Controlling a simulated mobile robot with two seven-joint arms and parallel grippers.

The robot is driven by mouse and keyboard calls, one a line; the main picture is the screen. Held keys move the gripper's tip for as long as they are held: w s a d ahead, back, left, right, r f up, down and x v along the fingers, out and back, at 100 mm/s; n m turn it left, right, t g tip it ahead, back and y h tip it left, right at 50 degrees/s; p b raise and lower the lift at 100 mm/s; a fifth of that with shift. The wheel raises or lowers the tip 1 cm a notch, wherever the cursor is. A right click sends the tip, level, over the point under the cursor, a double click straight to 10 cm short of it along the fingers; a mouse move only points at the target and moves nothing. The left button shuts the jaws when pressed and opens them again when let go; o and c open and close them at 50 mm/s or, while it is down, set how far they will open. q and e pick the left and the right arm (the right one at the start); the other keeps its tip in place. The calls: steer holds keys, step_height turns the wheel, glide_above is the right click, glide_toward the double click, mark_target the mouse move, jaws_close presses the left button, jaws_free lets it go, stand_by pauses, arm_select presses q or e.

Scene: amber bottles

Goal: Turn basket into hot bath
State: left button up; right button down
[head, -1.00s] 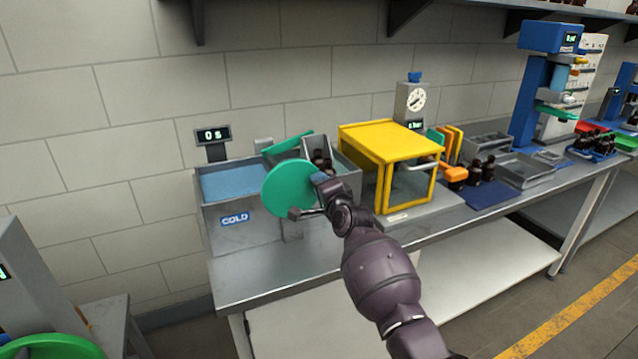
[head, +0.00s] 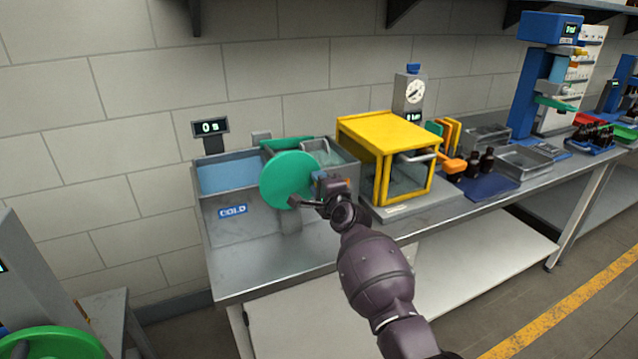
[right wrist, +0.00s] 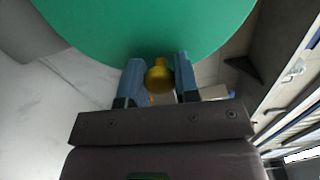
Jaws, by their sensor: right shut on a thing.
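The green crank disc (head: 285,180) stands upright at the front of the twin-bath tank and hides part of it. My right gripper (head: 319,188) is at the disc's right side. In the right wrist view, its blue fingers (right wrist: 158,80) are shut on the yellow knob (right wrist: 159,77) on the disc's face. The cold bath (head: 230,177) is on the left, with blue water and a COLD label. The hot bath (head: 345,158) is on the right, partly hidden by the disc. The basket's bottles do not show; the basket cannot be made out clearly. My left gripper is not in view.
A display (head: 210,128) reading 0 s stands behind the cold bath. A yellow-framed box (head: 385,135) stands close to the right of the tank. Dark bottles (head: 487,160), a blue mat (head: 490,187) and grey trays (head: 525,162) lie further right. The bench front is clear.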

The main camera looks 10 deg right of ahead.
steer(key=shift+f, duration=0.2)
steer(key=c, duration=0.8)
jaws_free()
steer(key=shift+r, duration=0.1)
steer(key=shift+c, duration=0.2)
steer(key=shift+s, duration=0.1)
steer(key=p+v, duration=0.1)
steer(key=v, duration=0.9)
steer(key=shift+s+d, duration=0.15)
steer(key=shift+s, duration=0.2)
